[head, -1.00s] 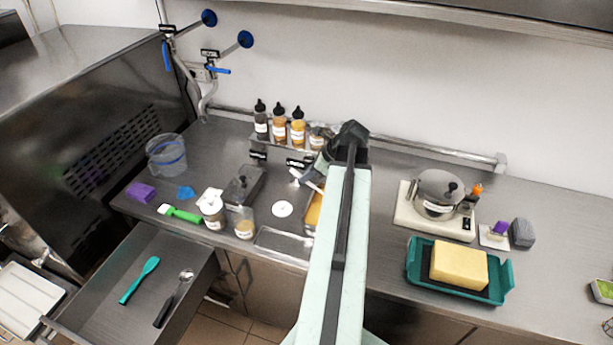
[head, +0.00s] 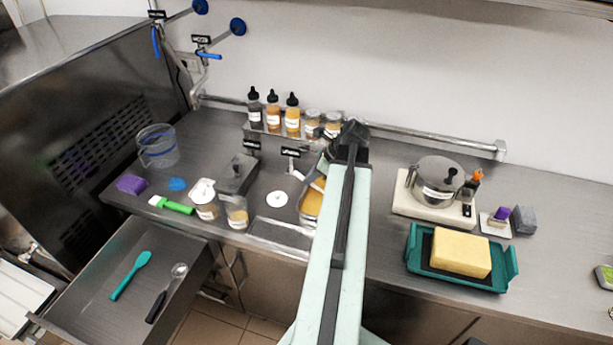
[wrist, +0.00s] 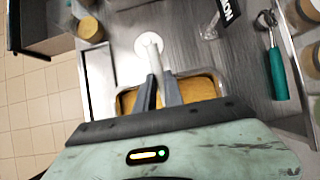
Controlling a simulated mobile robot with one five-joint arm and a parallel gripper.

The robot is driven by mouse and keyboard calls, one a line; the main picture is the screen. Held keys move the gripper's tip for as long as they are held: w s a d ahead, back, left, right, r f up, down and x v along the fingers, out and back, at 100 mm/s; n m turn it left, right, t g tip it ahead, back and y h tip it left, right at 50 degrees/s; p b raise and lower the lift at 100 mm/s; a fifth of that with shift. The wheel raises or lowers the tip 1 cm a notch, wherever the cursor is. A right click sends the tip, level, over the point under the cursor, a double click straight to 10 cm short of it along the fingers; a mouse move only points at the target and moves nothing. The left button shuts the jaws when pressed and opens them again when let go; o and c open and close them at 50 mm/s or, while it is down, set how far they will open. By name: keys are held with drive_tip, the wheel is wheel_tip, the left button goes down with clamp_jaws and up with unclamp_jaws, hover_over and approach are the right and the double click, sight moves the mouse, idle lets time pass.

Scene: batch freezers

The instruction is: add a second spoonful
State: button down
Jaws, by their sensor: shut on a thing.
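My gripper (wrist: 160,88) is shut on the pale handle (wrist: 149,48) of a utensil, seen between the fingertips in the wrist view. Just below the fingers is a metal pan (wrist: 117,103) with orange-tan contents (wrist: 203,88).
Open jars (head: 237,212) and a grey lidded box (head: 238,174) stand left of the pan. Bottles (head: 273,115) and jars line the back shelf. A lidded pot on a scale (head: 432,207) stands right. The open drawer (head: 100,310) holds a teal spatula (head: 131,274) and a spoon (head: 166,292).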

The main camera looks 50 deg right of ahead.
drive_tip(key=shift+w+a+r+g+p, duration=0.1)
drive_tip(key=shift+w+g+p, duration=0.2)
drive_tip(key=shift+w, duration=0.1)
drive_tip(key=r+p, duration=0.4)
drive_tip(key=r, duration=0.1)
drive_tip(key=shift+w+a+p, duration=0.1)
drive_tip(key=shift+w+p, duration=0.1)
drive_tip(key=shift+p, duration=0.15)
drive_tip(key=w+g+p, duration=0.1)
drive_tip(key=w+g+h+p, duration=0.1)
drive_tip(key=shift+w+a+g, duration=0.1)
drive_tip(key=shift+a+g, duration=0.2)
drive_tip(key=shift+w+a+g+p, duration=0.1)
drive_tip(key=shift+w+g+p, duration=0.3)
drive_tip(key=shift+g, duration=0.2)
drive_tip(key=shift+s+f, duration=0.1)
drive_tip(key=shift+f, duration=0.1)
